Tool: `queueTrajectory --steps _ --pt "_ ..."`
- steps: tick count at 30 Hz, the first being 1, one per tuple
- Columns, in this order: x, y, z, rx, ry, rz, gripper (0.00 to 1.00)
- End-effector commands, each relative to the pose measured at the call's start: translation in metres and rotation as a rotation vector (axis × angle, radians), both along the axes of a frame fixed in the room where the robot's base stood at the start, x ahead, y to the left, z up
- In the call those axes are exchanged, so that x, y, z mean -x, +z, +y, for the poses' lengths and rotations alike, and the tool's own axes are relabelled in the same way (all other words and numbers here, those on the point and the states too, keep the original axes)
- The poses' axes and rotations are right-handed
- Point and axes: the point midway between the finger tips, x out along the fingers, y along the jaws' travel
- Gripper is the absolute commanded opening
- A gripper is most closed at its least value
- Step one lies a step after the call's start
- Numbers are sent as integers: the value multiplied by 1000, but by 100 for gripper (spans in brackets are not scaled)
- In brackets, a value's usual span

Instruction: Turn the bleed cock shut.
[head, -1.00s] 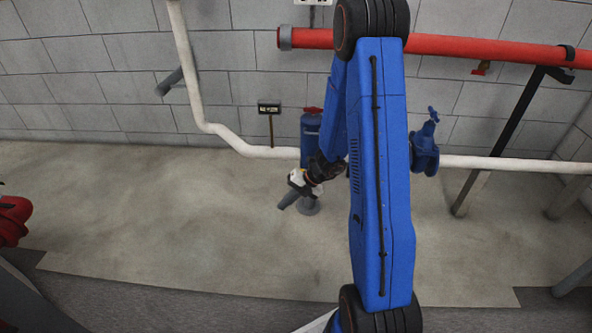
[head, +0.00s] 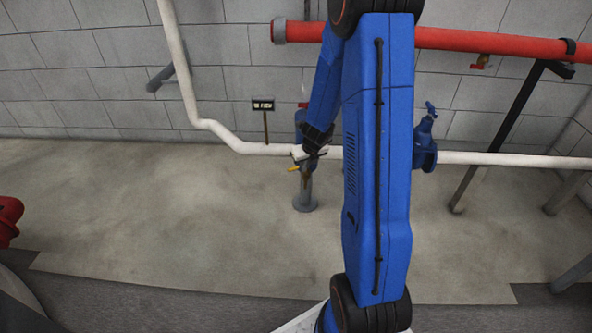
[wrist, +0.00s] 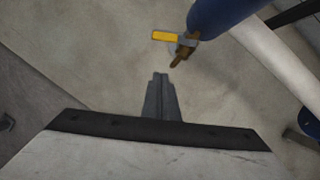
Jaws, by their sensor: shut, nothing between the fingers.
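The bleed cock is a small brass fitting (wrist: 184,48) with a flat yellow lever (wrist: 167,36), set at the low end of a blue cylindrical body (wrist: 222,14). In the head view the yellow lever (head: 294,169) points left, just below the white part of my gripper. In the wrist view my gripper (wrist: 160,78) has its two dark fingers together, with nothing between them. The fingertips appear just below the brass spout in that picture, with a visible gap to the lever. My arm hides part of the blue body in the head view.
A white pipe (head: 480,159) runs along the wall and passes close to the cock. A grey stand (head: 305,195) rises from the floor below it. A blue valve (head: 425,145) is to the right, a red pipe (head: 490,45) above.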

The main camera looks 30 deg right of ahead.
Motion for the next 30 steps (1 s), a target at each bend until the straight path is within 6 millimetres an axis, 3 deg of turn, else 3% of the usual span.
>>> queueTrajectory --steps 9,30 --pt "-8 -23 -1 -1 -2 2 0" --pt "-22 -54 -1 -2 0 0 0"
